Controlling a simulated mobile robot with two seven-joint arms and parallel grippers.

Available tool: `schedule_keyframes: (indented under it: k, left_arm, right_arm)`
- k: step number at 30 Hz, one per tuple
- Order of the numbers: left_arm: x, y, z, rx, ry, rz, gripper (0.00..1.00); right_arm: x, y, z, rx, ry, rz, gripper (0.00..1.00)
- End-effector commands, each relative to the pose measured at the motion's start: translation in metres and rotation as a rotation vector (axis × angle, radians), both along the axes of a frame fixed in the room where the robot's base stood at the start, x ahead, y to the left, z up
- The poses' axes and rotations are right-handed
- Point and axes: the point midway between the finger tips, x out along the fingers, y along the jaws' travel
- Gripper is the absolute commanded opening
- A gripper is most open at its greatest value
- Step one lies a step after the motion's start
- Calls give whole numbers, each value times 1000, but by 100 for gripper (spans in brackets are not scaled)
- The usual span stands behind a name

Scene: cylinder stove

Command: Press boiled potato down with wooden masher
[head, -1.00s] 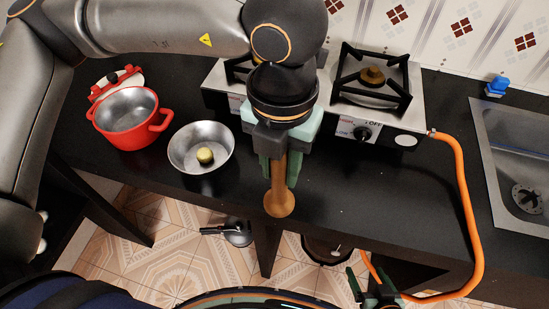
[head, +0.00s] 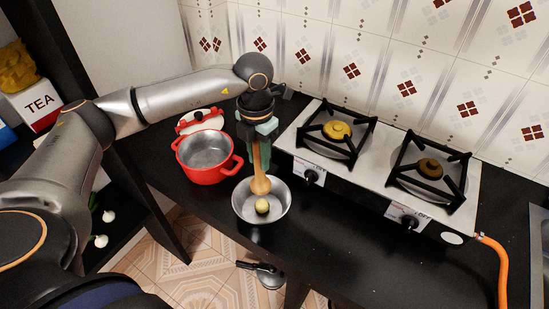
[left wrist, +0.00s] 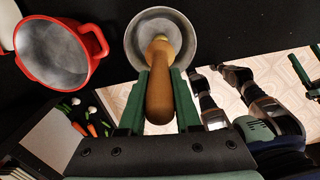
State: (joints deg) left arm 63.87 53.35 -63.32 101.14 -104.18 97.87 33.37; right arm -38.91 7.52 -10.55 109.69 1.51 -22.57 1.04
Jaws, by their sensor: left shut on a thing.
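A boiled potato (head: 262,206), small and yellowish, lies in a shallow metal bowl (head: 282,213) on the black counter. My left gripper (head: 259,168) is shut on the wooden masher (head: 260,184), which hangs head down over the bowl. In the head view the masher's round head appears just above or at the potato; I cannot tell whether they touch. In the left wrist view the masher (left wrist: 159,95) lies between the green fingers, its head over the bowl (left wrist: 133,42), mostly hiding the potato. My right gripper is not clearly in the head view.
A red pot (head: 232,167) stands just left of the bowl, with its lid (head: 200,120) behind it. A two-burner stove (head: 381,176) is to the right, with an orange hose (head: 492,247). Counter in front of the stove is clear. A pan (head: 265,275) shows below the counter edge.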

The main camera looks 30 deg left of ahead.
Motion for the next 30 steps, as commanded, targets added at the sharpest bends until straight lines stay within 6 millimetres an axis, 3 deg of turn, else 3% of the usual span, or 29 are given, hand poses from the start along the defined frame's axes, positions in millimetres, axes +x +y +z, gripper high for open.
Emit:
schedule_keyframes:
  k: [8, 19, 30]
  left_arm:
    - [0, 0, -17, -1, 0, 0, 0]
    - [0, 0, -56, -1, 0, 0, 0]
    - [0, 0, -62, -1, 0, 0, 0]
  right_arm:
    - [0, 0, -10, 0, 0, 0, 84]
    - [0, 0, -35, 0, 1, 0, 84]
    - [0, 0, -37, 0, 1, 0, 84]
